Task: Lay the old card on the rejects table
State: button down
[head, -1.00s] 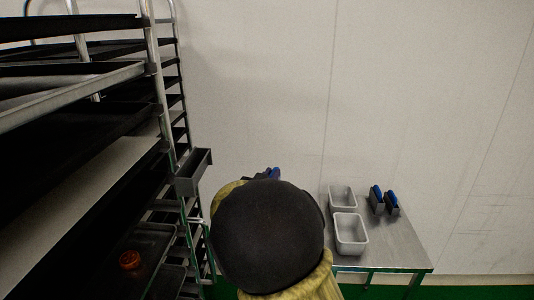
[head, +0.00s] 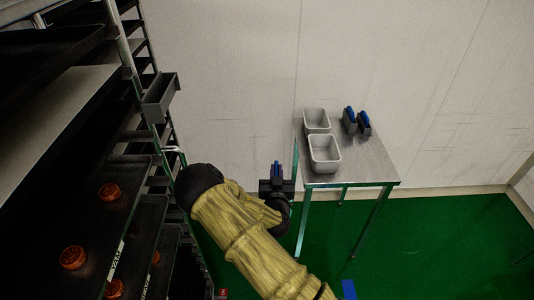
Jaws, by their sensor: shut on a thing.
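My gripper (head: 277,170) is in the middle of the head view, with blue at its fingertips. It is shut, and I take the thing in it to be the old card. The card itself cannot be made out at this size and angle. A steel table (head: 368,166), the only table in view, stands to the right against the wall. In the picture, my gripper is just left of the table's left edge; its height relative to the tabletop is hard to tell.
Two light grey tubs (head: 325,153) stand on the table's left side. Two dark things with blue tops (head: 357,120) stand behind its middle. The front right of the tabletop is bare. A tall rack (head: 135,75) with trays and orange round items fills the left, with a grey holder (head: 160,97) on its side.

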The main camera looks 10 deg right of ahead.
jog(key=s+d+f+y, duration=0.1)
jog(key=s+d+f, duration=0.1)
jog(key=f, duration=0.3)
jog(key=s+d+f+n+y, duration=0.1)
jog(key=s+d+f, duration=0.1)
jog(key=f, duration=0.3)
jog(key=shift+s+d, duration=0.25)
jog(key=shift+d, duration=0.4)
jog(key=shift+f, duration=0.1)
